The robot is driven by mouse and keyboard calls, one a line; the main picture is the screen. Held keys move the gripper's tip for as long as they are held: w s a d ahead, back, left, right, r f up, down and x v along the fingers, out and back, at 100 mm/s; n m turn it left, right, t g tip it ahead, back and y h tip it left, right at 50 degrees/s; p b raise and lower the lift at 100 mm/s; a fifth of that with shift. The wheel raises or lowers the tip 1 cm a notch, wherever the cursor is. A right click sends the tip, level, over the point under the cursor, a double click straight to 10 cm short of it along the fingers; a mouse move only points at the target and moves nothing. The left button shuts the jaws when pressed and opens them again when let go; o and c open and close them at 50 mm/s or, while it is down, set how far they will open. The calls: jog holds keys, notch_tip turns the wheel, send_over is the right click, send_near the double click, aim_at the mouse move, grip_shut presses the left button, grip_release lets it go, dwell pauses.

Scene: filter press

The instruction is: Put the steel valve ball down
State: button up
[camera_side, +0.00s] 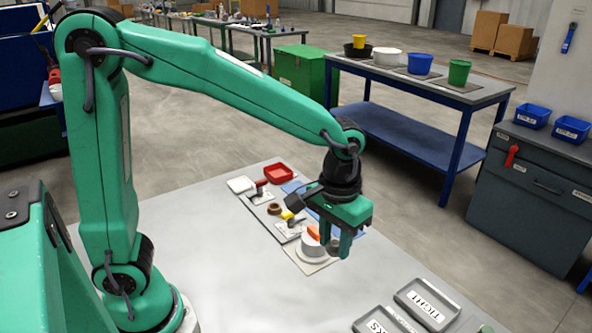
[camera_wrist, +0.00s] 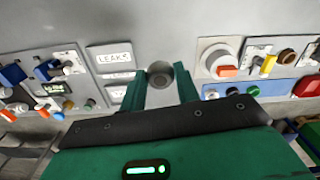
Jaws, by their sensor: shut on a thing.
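The steel valve ball (camera_wrist: 160,70) is a small grey ball with a darker round spot, seen in the wrist view between my fingertips. My gripper (camera_wrist: 161,80) is shut on it. In the side view my gripper (camera_side: 336,240) points down, and I cannot make out the ball there. The TIGHT tray (camera_side: 452,315) lies at the lower right, beside a second tray (camera_side: 358,325) whose label is cut off. In the wrist view the LEAKS tray (camera_wrist: 91,47) lies left of the ball. Another tray (camera_wrist: 106,96) below it is partly hidden by my finger.
A white round fitting with an orange part (camera_side: 313,245) stands close beside my gripper. Several small valve parts and a red tray (camera_side: 279,174) lie behind it. Bare grey tabletop (camera_side: 240,290) is free in front. Coloured tubs stand on a separate bench (camera_side: 480,95).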

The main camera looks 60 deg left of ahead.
jog(key=s+d+f+n, duration=0.1)
jog(key=s+d+f, duration=0.1)
jog(key=s+d, duration=0.3)
jog(key=s+d+f+n, duration=0.2)
jog(key=s+d, duration=0.3)
jog(key=s, duration=0.9)
jog(key=shift+s+f, duration=0.25)
jog(key=shift+f, duration=0.2)
jog(key=w+a+f, duration=0.1)
jog(key=w+f, duration=0.1)
jog(key=w, duration=0.1)
jog(key=w+a+f, duration=0.2)
jog(key=w, duration=0.2)
jog(key=w+a+f, duration=0.1)
jog(key=w+f, duration=0.2)
jog(key=shift+w+a, duration=0.25)
jog(key=shift+w, duration=0.15)
jog(key=shift+f, duration=2.05)
jog(key=shift+f, duration=0.15)
